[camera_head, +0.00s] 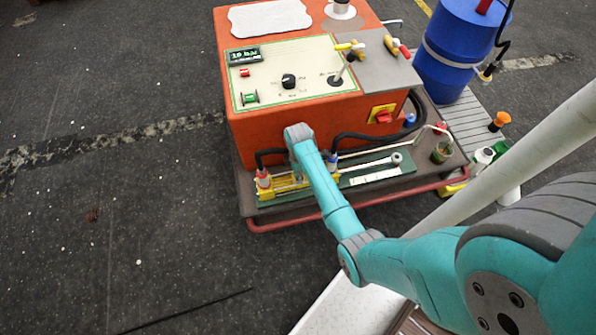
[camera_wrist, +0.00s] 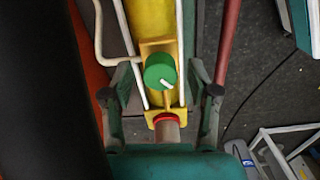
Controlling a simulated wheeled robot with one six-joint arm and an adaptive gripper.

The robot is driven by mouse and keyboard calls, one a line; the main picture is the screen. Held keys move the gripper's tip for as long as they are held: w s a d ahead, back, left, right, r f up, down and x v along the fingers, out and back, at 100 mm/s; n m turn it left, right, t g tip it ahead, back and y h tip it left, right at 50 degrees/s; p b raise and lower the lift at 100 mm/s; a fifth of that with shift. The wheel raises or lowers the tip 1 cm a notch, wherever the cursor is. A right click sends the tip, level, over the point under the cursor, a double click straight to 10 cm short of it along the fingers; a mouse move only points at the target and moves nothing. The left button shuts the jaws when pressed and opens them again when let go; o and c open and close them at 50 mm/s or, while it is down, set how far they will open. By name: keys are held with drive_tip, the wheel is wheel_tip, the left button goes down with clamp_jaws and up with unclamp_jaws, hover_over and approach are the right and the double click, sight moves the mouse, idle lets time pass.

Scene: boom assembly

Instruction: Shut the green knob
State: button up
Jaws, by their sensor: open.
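A round green knob (camera_wrist: 160,70) with a white pointer mark sits on the yellow bracket of a yellow cylinder (camera_wrist: 152,22) in the wrist view. The mark points towards the lower right. My gripper (camera_wrist: 160,84) is open, with one finger on each side of the knob and visible gaps between. Nothing is held. How high the fingers are above the knob I cannot tell. In the head view the yellow assembly (camera_head: 285,186) lies low at the front of the orange machine, partly behind my arm. The knob and gripper cannot be made out there.
White pipes (camera_wrist: 99,32) run beside the cylinder, and a red rail (camera_wrist: 228,38) passes on the right. The orange machine (camera_head: 270,128) stands behind, with a panel (camera_head: 310,62) of knobs and a lever. A blue barrel (camera_head: 452,55) is at the upper right. The floor left is clear.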

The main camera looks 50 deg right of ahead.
clamp_jaws()
drive_tip(key=shift+m, duration=0.3)
drive_tip(key=m, duration=0.3)
drive_tip(key=shift+m, duration=2.1)
